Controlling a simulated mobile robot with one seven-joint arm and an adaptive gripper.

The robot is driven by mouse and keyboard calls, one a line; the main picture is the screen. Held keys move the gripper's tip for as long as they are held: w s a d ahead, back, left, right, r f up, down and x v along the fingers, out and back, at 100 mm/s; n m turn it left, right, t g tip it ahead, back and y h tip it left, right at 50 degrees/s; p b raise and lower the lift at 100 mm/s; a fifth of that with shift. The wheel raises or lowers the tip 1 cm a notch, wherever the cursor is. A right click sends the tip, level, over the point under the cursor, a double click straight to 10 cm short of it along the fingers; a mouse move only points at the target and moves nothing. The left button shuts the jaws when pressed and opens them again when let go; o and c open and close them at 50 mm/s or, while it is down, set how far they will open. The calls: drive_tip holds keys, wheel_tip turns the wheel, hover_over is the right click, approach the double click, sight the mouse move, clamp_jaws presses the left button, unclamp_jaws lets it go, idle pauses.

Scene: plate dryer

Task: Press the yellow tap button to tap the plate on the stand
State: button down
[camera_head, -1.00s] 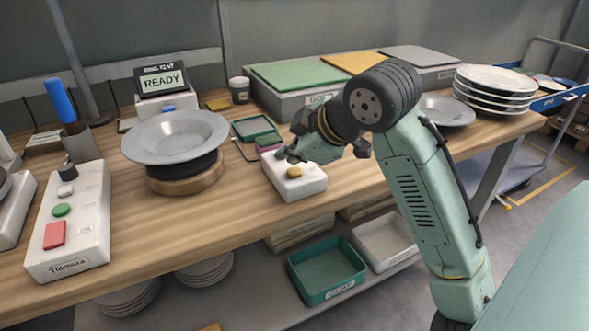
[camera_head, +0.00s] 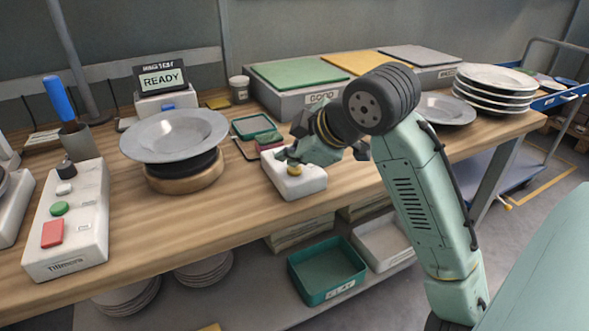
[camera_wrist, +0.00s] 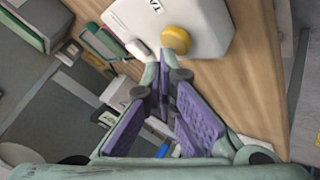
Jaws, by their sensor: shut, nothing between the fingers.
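The yellow tap button (camera_head: 294,170) sits on a white box (camera_head: 302,186) on the wooden bench. It also shows in the wrist view (camera_wrist: 176,40) on the white box's face (camera_wrist: 208,22). A grey plate (camera_head: 174,134) rests on the round stand (camera_head: 184,172) to the left. My gripper (camera_head: 288,158) is shut and empty, right by the button in the head view. In the wrist view, the purple-padded fingers (camera_wrist: 163,75) point toward the button, with their tips just below it. I cannot tell whether they touch it.
A display reading READY (camera_head: 163,78) stands behind the plate. A control box (camera_head: 70,225) with red and green buttons is at the left. A small green tray (camera_head: 253,126) lies behind the white box. Sorting pads and stacked plates (camera_head: 495,88) fill the back right. Open bench lies in front.

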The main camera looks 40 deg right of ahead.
sight(292, 171)
drive_tip(key=shift+f+b, duration=0.35)
drive_tip(key=shift+f, duration=0.15)
idle(0.6)
drive_tip(key=shift+r, duration=0.1)
drive_tip(key=shift+r+p, duration=0.75)
drive_tip(key=shift+r, duration=0.1)
drive_tip(key=shift+r, duration=0.1)
wheel_tip(292, 171, up, 5)
drive_tip(key=p, duration=0.4)
idle(0.9)
